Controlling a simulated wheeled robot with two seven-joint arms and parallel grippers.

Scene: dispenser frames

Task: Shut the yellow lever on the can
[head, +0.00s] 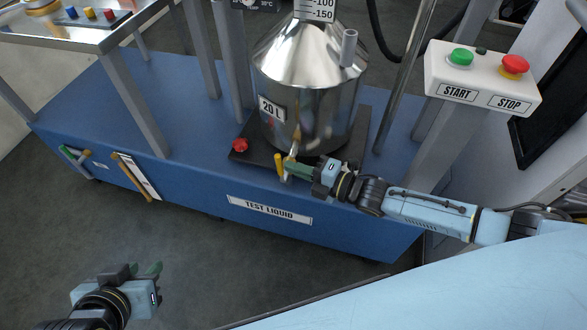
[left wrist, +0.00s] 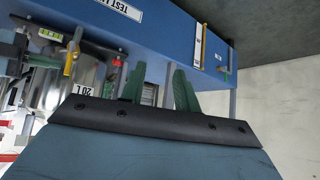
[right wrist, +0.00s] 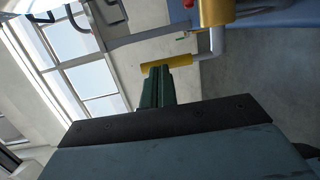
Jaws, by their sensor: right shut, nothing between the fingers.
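The steel can (head: 305,95) stands on a dark base on the blue bench. The lever also shows in the left wrist view (left wrist: 70,60). My left gripper (head: 147,270) is open and empty, low at the left, well away from the can.
A red knob (head: 240,145) sits left of the tap. A white box with START and STOP buttons (head: 482,78) stands at the right. Metal posts rise around the can. Yellow and green handles (head: 132,176) are on the bench front. The floor at lower left is clear.

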